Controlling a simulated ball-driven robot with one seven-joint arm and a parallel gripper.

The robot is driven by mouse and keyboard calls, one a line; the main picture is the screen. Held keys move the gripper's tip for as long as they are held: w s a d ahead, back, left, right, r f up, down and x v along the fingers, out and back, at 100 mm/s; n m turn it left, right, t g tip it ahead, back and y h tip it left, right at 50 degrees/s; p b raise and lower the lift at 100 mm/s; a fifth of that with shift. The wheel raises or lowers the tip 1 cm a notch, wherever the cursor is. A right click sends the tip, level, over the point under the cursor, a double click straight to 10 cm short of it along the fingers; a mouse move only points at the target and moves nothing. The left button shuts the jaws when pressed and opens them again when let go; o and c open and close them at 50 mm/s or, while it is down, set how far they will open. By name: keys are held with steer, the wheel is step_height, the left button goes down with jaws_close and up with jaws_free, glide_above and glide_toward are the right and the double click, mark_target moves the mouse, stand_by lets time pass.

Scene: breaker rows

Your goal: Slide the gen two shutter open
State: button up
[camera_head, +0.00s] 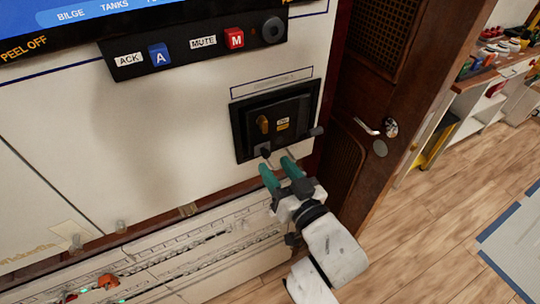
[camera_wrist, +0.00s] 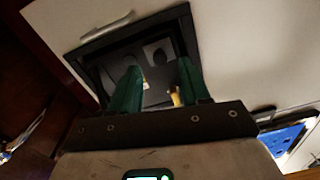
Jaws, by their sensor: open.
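A black recessed frame (camera_head: 239,133) is set in the white panel, with faint, unreadable lettering above it. Inside is a dark plate (camera_head: 294,108), perhaps the shutter, with a small yellow label (camera_head: 283,125) and a brass-coloured knob (camera_head: 263,124) beside it. A grey peg (camera_head: 316,131) sticks out at its right. My gripper (camera_head: 279,164) is open, its teal fingers just below the frame's lower edge. In the wrist view the fingers (camera_wrist: 160,82) stand apart before the frame (camera_wrist: 92,50), with a yellow piece (camera_wrist: 176,97) showing near the right finger. Contact cannot be told.
A button strip with a blue ACK button (camera_head: 159,55) and a red MUTE button (camera_head: 234,38) is above the frame. A brown wooden door (camera_head: 385,85) with a metal handle (camera_head: 370,128) stands close on the right. Open wood floor (camera_head: 430,230) lies beyond.

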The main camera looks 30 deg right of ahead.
mark_target(268, 156)
steer(key=shift+w, duration=1.75)
steer(key=shift+c, duration=0.3)
jaws_close()
